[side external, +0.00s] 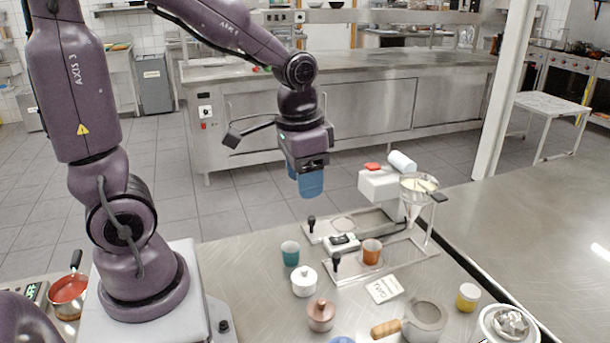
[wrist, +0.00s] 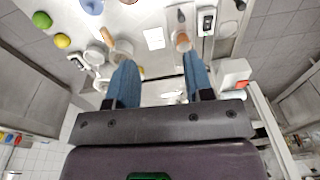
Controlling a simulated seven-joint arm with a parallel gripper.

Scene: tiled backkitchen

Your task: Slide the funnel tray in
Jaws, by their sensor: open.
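A clear funnel (side external: 414,196) with pale contents sits in a metal stand above the table. The stand rises at the right end of a flat metal tray (side external: 400,253), which has a black upright knob (side external: 336,261) at its left end. An orange cup (side external: 371,251) stands on this tray, left of the funnel; it also shows in the wrist view (wrist: 183,41). A second metal tray (side external: 377,217) with a black knob (side external: 311,223) lies behind. My gripper (side external: 308,184) is open and empty, high above and left of the trays. Its blue fingers are apart in the wrist view (wrist: 160,82).
A small scale (side external: 343,242) sits between the trays. A white box (side external: 378,184) with a red top stands behind the funnel.

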